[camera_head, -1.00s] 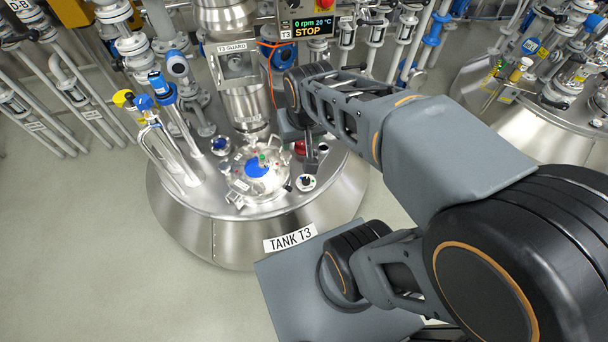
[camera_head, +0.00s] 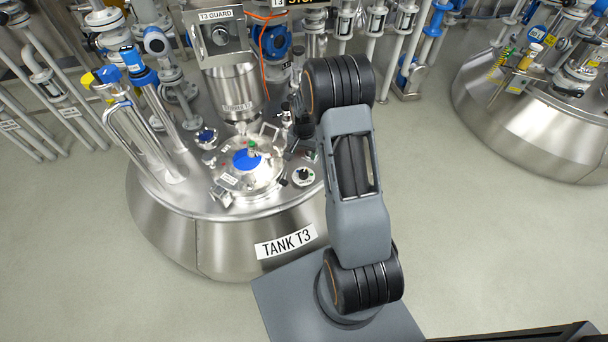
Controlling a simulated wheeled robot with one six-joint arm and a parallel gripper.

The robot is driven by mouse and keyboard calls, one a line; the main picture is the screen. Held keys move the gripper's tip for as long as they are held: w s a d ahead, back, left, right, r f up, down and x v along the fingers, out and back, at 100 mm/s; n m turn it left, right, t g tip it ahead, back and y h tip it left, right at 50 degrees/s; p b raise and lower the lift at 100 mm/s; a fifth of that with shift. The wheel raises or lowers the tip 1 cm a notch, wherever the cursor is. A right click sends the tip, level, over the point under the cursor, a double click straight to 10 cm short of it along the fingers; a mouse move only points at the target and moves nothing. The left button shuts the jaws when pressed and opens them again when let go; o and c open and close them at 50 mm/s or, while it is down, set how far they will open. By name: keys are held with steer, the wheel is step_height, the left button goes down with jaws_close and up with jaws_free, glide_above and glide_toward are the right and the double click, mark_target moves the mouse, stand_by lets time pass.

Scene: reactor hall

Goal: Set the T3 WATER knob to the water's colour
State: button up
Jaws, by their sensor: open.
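Tank T3 (camera_head: 165,215) is a steel vessel left of centre with a "TANK T3" plate. On its right top edge is a small pale round dial with a dark knob (camera_head: 303,176) and a small green mark. Its lettering is too small to read, so I cannot tell if it is the T3 WATER knob. A round blue patch (camera_head: 247,162) shows in the middle of the tank lid. A small blue-centred fitting (camera_head: 206,135) sits at the lid's upper left. I cannot make out my gripper; my folded arm covers the area right of the lid.
A box marked T3 GUARD (camera_head: 219,37) with its own dark knob stands above the lid. Pipes and blue-topped fittings (camera_head: 140,68) rise at the tank's left. Another steel tank (camera_head: 520,125) stands at the right. The floor (camera_head: 470,240) between is clear.

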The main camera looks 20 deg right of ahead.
mark_target(304, 172)
step_height(304, 172, down, 12)
steer(key=shift+b, duration=1.25)
steer(key=c, duration=0.9)
